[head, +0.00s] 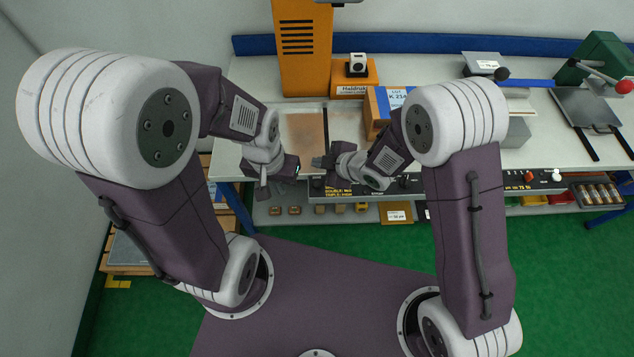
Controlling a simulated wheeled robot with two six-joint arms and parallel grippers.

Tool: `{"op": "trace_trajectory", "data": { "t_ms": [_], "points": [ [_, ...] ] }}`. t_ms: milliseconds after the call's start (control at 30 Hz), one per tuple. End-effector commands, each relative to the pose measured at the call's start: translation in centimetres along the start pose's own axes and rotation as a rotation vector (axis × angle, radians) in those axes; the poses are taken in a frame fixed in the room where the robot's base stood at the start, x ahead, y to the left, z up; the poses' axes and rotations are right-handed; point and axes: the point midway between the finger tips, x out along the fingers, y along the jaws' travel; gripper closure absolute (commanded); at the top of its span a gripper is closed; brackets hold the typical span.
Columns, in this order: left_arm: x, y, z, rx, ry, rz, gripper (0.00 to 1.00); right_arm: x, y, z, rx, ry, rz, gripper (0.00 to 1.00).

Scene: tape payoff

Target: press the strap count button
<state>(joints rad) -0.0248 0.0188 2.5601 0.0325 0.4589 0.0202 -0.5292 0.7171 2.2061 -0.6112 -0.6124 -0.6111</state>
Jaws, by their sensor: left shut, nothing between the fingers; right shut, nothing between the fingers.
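A black control panel (460,184) runs along the front edge of the bench, with a label of small print (345,191) near its left part. I cannot make out which control is the strap count button; my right wrist and gripper cover part of the area just above the label. My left gripper (264,194) is shut and empty, pointing down at the front left edge of the bench. My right gripper (317,162) is shut and empty, pointing left above the bench, just behind the panel's left end.
An orange machine column (303,45) stands at the back. An orange box with a small white device (358,64) is beside it. A green press with a red knob (625,87) is at the right. A shelf (300,217) with small parts lies below the bench.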

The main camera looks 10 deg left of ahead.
Motion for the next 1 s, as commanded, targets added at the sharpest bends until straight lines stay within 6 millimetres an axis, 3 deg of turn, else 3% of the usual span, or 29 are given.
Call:
{"op": "trace_trajectory", "data": {
  "t_ms": [267, 700, 1000],
  "points": [
    [1.6, 0.0, 0.2, 0.0, 0.0, 0.0, 1.0, 1.3, -0.9, 1.0, 0.001, -0.001, 0.0, 1.0],
    [7.1, -0.1, 0.7, 0.0, 0.0, 0.0, 1.0, 5.7, -4.1, 4.2, 0.001, -0.001, 0.001, 1.0],
    [7.6, -0.1, 0.8, 0.0, 0.0, 0.0, 1.0, 6.1, -4.4, 4.5, 0.001, 0.0, 0.001, 1.0]
  ]
}}
